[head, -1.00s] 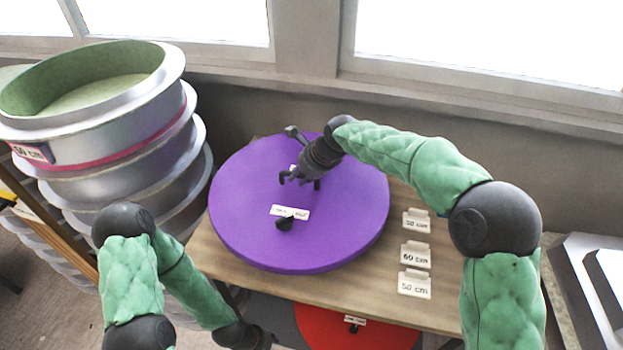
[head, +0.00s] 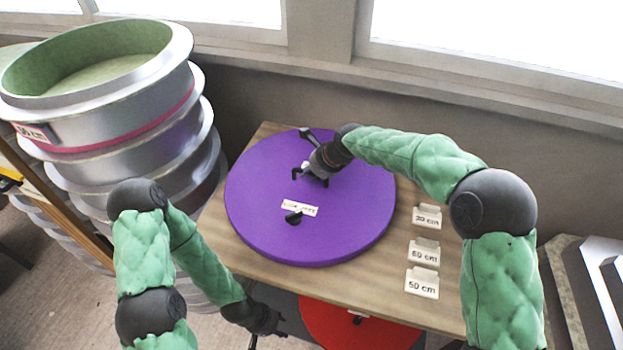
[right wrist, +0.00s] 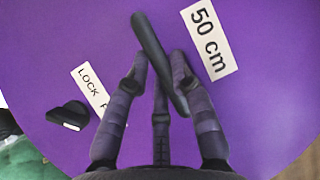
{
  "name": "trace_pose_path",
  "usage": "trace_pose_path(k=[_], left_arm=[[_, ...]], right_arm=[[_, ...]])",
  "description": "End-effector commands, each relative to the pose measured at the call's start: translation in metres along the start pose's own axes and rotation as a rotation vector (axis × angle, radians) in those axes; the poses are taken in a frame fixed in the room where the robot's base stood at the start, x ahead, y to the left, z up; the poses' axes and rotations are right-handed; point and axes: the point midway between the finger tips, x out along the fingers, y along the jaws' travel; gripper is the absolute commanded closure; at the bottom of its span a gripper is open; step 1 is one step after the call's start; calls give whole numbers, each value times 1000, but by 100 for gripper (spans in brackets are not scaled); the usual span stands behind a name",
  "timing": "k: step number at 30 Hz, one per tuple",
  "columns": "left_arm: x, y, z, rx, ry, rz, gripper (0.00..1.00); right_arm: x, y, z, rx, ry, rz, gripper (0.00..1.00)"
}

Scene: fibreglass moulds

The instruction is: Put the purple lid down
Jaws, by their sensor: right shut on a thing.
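The purple lid (head: 330,225) is a large flat disc over the wooden table top in the head view. A label and a small black knob (head: 293,217) show near its front. My right gripper (head: 311,176) is at the lid's upper middle, and its fingers are shut on the lid's black bar handle (right wrist: 160,60) in the right wrist view. A "50 cm" label (right wrist: 208,42) lies beside the handle. The lid looks level, but I cannot tell whether it touches the table. My left gripper (head: 268,328) hangs low in front of the table, and its fingers are too unclear to read.
Label stands (head: 423,252) line the table's (head: 370,290) right side. A red disc (head: 345,325) lies below the table's front edge. A stack of silver moulds (head: 115,125) with a green-lined top stands at the left. A window wall is behind.

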Motion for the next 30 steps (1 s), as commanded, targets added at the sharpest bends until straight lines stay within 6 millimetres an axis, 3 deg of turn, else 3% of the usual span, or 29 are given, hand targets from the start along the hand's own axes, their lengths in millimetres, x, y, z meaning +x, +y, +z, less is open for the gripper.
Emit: trace_pose_path(k=[4, 14, 15, 17, 18, 30], left_arm=[[4, -1, 0, 0, 0, 0, 60], [3, -1, 0, 0, 0, 0, 60], [3, -1, 0, 0, 0, 0, 60], [3, -1, 0, 0, 0, 0, 60], [3, -1, 0, 0, 0, 0, 60], [3, -1, 0, 0, 0, 0, 60]], right_arm=[[14, 2, -7, 0, -3, -5, 100], [16, 3, -8, -1, -3, -6, 100], [18, 6, -10, 0, 0, 0, 74], [18, 5, -10, -1, 0, 0, 57], [18, 5, -10, -1, 0, 0, 53], [13, 4, -9, 0, -1, -2, 53]])
